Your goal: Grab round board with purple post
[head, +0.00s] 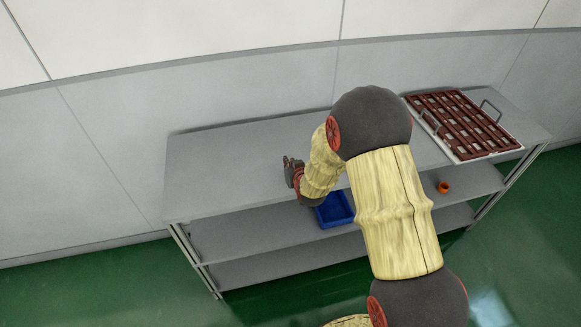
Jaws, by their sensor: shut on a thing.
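My gripper (289,166) is small and dark in the head view, at the end of my arm, over the left middle part of the grey table top. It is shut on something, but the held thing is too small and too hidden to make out. I cannot pick out a round board with a purple post anywhere in this view. My own arm covers a large part of the table and shelves.
A brown slotted rack (461,120) with metal handles lies on a white tray at the table's right end. A blue bin (335,210) and an orange ring-like piece (444,187) are on the shelf below. The table's left part (220,165) is clear.

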